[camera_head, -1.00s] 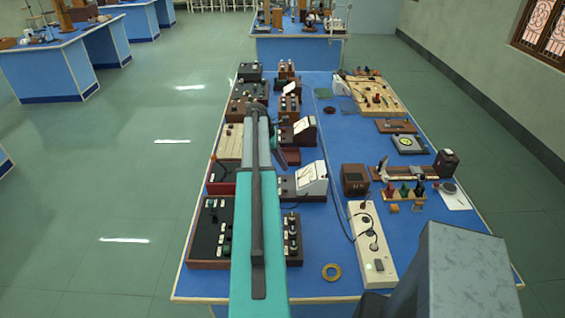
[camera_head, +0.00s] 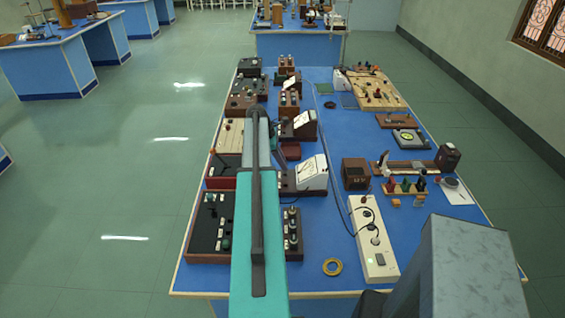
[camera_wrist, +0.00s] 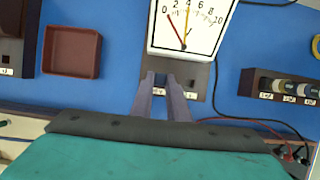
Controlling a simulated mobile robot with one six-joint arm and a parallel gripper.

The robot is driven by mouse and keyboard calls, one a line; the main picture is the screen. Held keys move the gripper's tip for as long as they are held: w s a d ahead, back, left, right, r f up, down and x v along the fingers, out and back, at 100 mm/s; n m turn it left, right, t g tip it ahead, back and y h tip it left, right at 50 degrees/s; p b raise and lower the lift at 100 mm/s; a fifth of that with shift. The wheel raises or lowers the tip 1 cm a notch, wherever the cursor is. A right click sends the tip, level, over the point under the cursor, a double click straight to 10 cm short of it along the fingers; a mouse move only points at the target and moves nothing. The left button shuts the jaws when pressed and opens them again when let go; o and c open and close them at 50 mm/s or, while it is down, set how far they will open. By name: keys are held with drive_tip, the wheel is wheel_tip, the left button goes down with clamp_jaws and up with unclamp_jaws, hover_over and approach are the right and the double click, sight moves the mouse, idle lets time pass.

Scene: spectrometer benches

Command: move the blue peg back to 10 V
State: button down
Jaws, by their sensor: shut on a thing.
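The white-faced meter (camera_wrist: 190,22), with a 0 to 10 scale, stands on a brown base (camera_wrist: 188,75) with small white labels. It also shows in the head view (camera_head: 312,172), just right of my arm. My gripper (camera_wrist: 161,78) is over the near edge of that base, its two fingers close together. They are shut on a small dark piece, taken to be the blue peg; it is mostly hidden between the fingertips and its colour is unclear. Whether the peg sits in a socket cannot be told.
A dark red tray (camera_wrist: 71,51) lies left of the meter in the wrist view. A brown terminal block (camera_wrist: 262,88) with several labelled knobs is at right, with thin cables nearby. A white power strip (camera_head: 372,240) lies on the blue bench. Bare blue surface separates these things.

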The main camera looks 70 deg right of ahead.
drive_tip(key=shift+f+b, duration=0.45)
drive_tip(key=shift+f, duration=0.95)
drive_tip(key=shift+f, duration=0.1)
drive_tip(key=c, duration=1.6)
unclamp_jaws()
drive_tip(key=shift+b+v, duration=1.95)
drive_tip(key=shift+v, duration=4.95)
